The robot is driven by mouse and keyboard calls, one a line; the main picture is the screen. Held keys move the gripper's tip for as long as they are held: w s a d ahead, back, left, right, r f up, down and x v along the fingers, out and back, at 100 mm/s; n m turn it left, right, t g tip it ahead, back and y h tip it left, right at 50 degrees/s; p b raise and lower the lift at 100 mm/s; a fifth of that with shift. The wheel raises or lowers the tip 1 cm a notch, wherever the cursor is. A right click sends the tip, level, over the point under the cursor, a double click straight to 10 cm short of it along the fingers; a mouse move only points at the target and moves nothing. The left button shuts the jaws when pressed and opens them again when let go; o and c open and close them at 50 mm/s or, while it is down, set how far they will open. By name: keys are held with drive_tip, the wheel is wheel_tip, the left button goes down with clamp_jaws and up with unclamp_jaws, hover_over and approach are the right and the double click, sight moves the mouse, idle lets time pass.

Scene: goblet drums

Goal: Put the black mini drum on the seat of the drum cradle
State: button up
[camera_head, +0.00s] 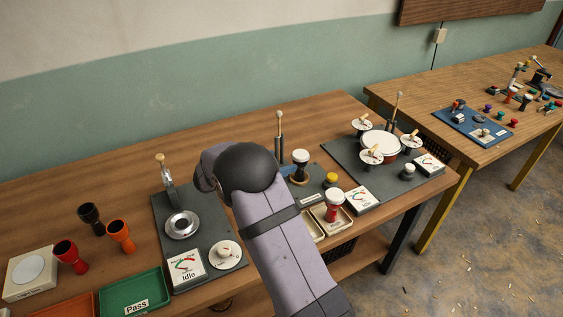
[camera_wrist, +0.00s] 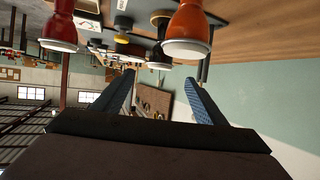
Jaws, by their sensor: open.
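Small dark drums show in the head view. One with a white head (camera_head: 299,158) stands over a tan ring on a blue mat; a smaller one (camera_head: 408,171) stands on the right-hand dark mat. A black goblet shape (camera_head: 90,217) with a dark top stands at the left. I cannot tell for sure which is the black mini drum. A round metal seat (camera_head: 182,223) sits on the left dark mat, perhaps the cradle's. My gripper (camera_wrist: 160,85) is open and empty in the wrist view; my arm hides it in the head view.
Red (camera_head: 71,256) and orange (camera_head: 121,236) goblets stand at the left, near a green Pass tray (camera_head: 140,287). A red white-topped drum (camera_head: 333,207) stands in a tray. An upright lever (camera_head: 279,133) and a large white-headed drum (camera_head: 381,143) are further right. Bare wood lies along the wall.

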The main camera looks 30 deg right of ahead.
drive_tip(key=shift+w+a+r, duration=0.1)
drive_tip(key=shift+w+r, duration=0.05)
drive_tip(key=shift+w, duration=0.05)
drive_tip(key=w+a+r+n+t+y, duration=0.3)
drive_tip(key=w+a+n+t+y, duration=0.1)
drive_tip(key=w+a+t+y, duration=0.15)
drive_tip(key=s+a+f+n+y, duration=0.2)
drive_tip(key=s+a+n+y, duration=0.35)
drive_tip(key=a, duration=0.55)
drive_tip(key=s+f+n+g, duration=0.1)
drive_tip(key=s+f+g, duration=0.1)
drive_tip(key=s, duration=0.8)
drive_tip(key=s+f+n+g+y, duration=0.1)
drive_tip(key=s+g, duration=0.3)
drive_tip(key=s, duration=0.7)
drive_tip(key=s+f+n+g, duration=0.2)
drive_tip(key=s+f+g, duration=0.1)
drive_tip(key=s, duration=0.8)
drive_tip(key=shift+s+a+n+g+y, duration=0.15)
drive_tip(key=shift+a+n+g+y, duration=0.2)
drive_tip(key=shift+g+y, duration=0.1)
drive_tip(key=shift+f, duration=0.1)
